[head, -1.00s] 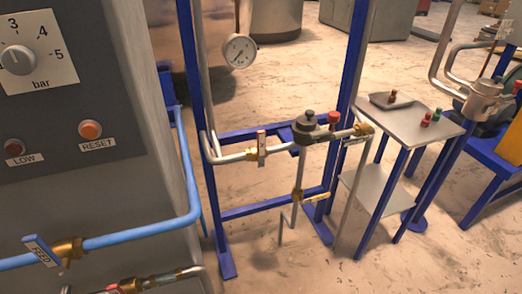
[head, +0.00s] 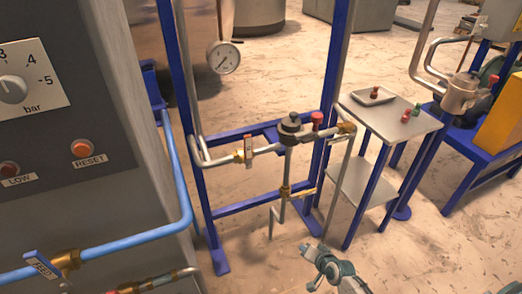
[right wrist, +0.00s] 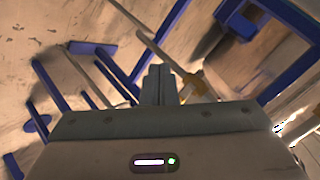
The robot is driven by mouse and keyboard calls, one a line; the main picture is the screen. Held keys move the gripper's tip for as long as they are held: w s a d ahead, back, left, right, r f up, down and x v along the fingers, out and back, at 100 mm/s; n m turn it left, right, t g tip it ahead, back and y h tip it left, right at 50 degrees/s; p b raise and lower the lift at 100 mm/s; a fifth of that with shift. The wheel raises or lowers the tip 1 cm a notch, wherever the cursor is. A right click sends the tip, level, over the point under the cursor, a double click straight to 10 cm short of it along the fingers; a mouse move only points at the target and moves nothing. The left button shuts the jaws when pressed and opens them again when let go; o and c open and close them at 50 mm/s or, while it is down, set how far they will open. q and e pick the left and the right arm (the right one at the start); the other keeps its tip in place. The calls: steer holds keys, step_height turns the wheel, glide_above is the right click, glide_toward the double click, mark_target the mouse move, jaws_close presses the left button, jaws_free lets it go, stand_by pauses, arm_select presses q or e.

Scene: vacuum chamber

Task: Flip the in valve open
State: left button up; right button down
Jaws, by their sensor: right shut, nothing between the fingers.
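A blue-framed pipe stand holds several small valves. A brass valve with an upright, pale lever plate (head: 249,150) sits on the left horizontal pipe. A second brass valve (head: 345,128) sits at the right end, and a third with a yellowish lever (head: 287,191) is on the lower vertical pipe. I cannot read which one is marked in. My right gripper (head: 312,256) is low in front of the stand, apart from the valves. In the right wrist view its fingers (right wrist: 158,82) are together and empty, with a brass fitting (right wrist: 192,86) just beyond them. My left gripper is not in view.
A grey control panel (head: 70,150) and a blue feed pipe (head: 130,245) stand at the left. A pressure gauge (head: 223,57) hangs above the stand. The floor in front is open.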

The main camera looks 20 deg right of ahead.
mark_target(248, 152)
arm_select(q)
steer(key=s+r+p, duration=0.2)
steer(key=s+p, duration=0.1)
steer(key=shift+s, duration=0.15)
arm_select(e)
steer(key=w+a+r+m+t+y, duration=0.1)
steer(key=w+r+t, duration=0.1)
steer(key=r, duration=0.9)
steer(key=w+a+r+m+t+y, duration=0.1)
steer(key=w+r, duration=0.3)
steer(key=r, duration=0.8)
steer(key=w+a+r+m+t+y, duration=0.1)
steer(key=w+r+m+t+y, duration=0.1)
steer(key=r, duration=0.9)
steer(key=shift+w+r+m+t, duration=0.4)
steer(key=shift+w+m+t, duration=0.3)
steer(key=shift+w+t, duration=0.3)
steer(key=shift+w+a, duration=0.1)
steer(key=shift+w, duration=0.1)
arm_select(q)
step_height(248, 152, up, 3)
steer(key=p, duration=0.3)
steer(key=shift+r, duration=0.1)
arm_select(e)
steer(key=w+a, duration=0.7)
steer(key=w, duration=0.2)
steer(key=shift+f, duration=0.1)
